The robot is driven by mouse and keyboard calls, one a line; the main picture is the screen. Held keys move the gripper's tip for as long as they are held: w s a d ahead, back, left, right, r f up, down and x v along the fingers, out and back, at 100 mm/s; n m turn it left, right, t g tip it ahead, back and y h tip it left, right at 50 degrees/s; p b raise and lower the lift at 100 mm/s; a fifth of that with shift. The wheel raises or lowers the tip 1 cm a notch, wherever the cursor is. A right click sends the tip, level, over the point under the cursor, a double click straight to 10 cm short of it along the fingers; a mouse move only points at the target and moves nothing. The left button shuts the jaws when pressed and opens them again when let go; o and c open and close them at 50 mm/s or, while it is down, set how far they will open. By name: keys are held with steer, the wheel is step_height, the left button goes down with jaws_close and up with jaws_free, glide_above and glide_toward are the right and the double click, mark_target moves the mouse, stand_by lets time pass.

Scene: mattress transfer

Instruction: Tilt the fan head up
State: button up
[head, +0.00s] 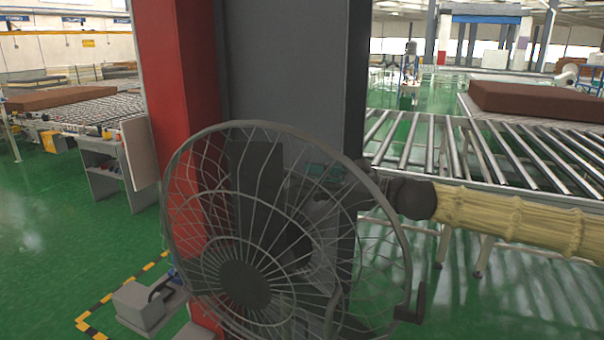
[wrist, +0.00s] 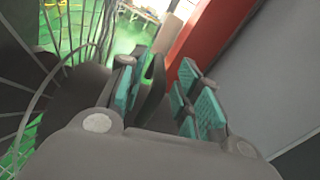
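The fan (head: 245,285) stands close in front of me, its round wire cage filling the lower middle of the head view. Its lower part is cut off by the picture edge. My gripper (head: 322,172) is behind the upper right part of the cage, seen through the wires. In the wrist view my gripper (wrist: 160,97) has its teal-padded fingers apart. A dark piece shows between the fingers, nearer the left one; I cannot tell whether it belongs to the fan or touches a pad. The fan cage (wrist: 62,60) shows along the left side of the wrist view.
A grey and red column (head: 290,70) stands right behind the fan. A roller conveyor (head: 500,150) with a brown mattress (head: 540,100) is at the right. Another mattress (head: 62,97) lies on rollers at the left. Green floor (head: 60,220) is open at the left.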

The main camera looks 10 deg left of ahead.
steer(key=shift+p+x, duration=0.3)
steer(key=shift+x, duration=0.95)
jaws_close()
